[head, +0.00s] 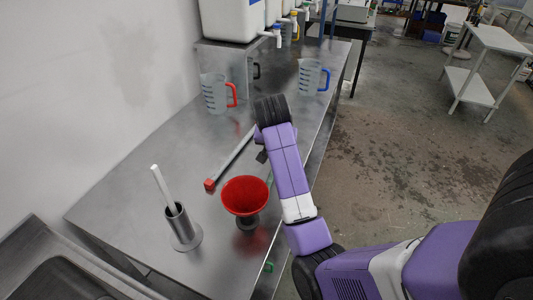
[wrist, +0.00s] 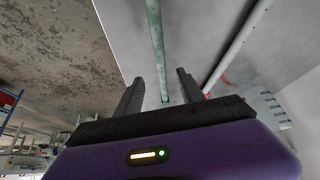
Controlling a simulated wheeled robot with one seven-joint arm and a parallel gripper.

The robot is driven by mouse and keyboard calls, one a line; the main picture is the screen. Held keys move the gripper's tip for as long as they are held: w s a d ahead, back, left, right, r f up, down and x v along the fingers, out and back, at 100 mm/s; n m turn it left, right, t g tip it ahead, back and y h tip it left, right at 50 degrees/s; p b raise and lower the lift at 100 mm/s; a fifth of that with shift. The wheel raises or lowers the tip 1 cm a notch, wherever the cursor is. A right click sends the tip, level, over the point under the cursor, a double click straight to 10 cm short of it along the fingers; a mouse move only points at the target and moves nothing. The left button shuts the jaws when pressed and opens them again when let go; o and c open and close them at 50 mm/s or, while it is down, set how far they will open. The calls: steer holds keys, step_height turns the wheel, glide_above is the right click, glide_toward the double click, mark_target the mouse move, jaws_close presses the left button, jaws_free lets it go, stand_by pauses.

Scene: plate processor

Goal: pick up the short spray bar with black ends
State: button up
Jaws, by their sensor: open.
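My gripper (wrist: 159,76) is open, with two dark fingers apart and nothing clamped between them. In the wrist view, a pale greenish bar (wrist: 156,45) runs lengthwise through the gap between the fingers; I cannot tell whether they touch it. No black end shows on this bar. A second bar (wrist: 238,45), pale grey, lies to the right of the fingers. In the head view, a grey bar with a red end (head: 210,184) lies on the bench left of my arm. My arm hides part of the bench, and I cannot identify a short bar with black ends.
A red funnel (head: 245,195) stands close left of my arm. A metal holder (head: 184,228) with a white stick stands near the sink. Jugs with a red handle (head: 214,92) and a blue handle (head: 310,76) stand farther back. The wall bounds the bench (head: 130,180) on the left.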

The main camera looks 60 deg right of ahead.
steer(key=shift+p+x, duration=0.6)
steer(key=shift+x, duration=3.2)
steer(key=shift+a, duration=0.15)
jaws_close()
steer(key=shift+w, duration=0.1)
